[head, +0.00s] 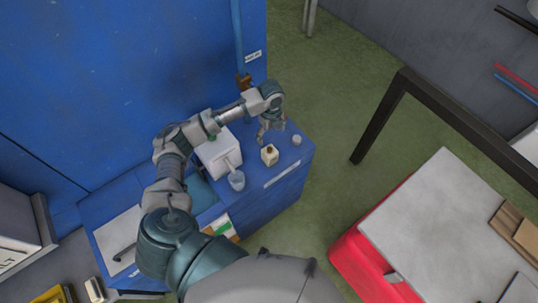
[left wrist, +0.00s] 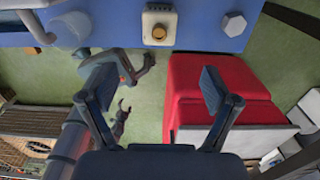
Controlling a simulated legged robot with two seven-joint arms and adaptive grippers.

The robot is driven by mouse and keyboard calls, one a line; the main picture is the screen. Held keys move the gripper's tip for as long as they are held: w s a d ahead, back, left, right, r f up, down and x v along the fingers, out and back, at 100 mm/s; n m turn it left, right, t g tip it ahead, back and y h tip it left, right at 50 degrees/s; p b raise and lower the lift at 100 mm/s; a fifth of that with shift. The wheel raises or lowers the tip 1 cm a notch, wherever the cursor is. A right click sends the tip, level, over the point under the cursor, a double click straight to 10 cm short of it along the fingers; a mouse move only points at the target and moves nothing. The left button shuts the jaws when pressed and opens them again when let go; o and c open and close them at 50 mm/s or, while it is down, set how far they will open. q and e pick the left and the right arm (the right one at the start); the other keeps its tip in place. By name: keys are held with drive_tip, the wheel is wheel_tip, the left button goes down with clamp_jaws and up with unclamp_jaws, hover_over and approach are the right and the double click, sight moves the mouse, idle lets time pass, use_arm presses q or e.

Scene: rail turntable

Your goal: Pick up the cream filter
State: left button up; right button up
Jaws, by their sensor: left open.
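The cream filter (head: 269,155) is a small cream block with a round brown knob, on the blue cabinet top near its right end. It also shows at the top of the left wrist view (left wrist: 160,26). My left gripper (head: 269,132) is just behind the filter in the head view, apart from it. In the left wrist view my left gripper (left wrist: 157,90) has its fingers wide apart with nothing between them. What looks like my right gripper (left wrist: 122,110) is small and far off in the left wrist view; its jaws are unclear.
A white piece (head: 297,140) lies right of the filter. A pale blue cup (head: 237,180) and a white box (head: 218,156) stand left of it. The blue cabinet (head: 272,196) ends at the right, with open green floor beyond. A red cabinet (head: 362,262) stands at the lower right.

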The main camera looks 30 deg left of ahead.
sight(271, 149)
use_arm(q)
wheel_tip(271, 149, down, 11)
drive_tip(key=shift+f, duration=0.2)
drive_tip(key=shift+a+f, duration=0.1)
drive_tip(key=shift+f, duration=0.5)
wheel_tip(271, 149, down, 5)
drive_tip(key=shift+a+r+p, duration=0.1)
drive_tip(key=shift+r+p, duration=0.1)
drive_tip(key=shift+p, duration=0.2)
drive_tip(key=c, duration=1.4)
drive_tip(key=shift+o, duration=0.2)
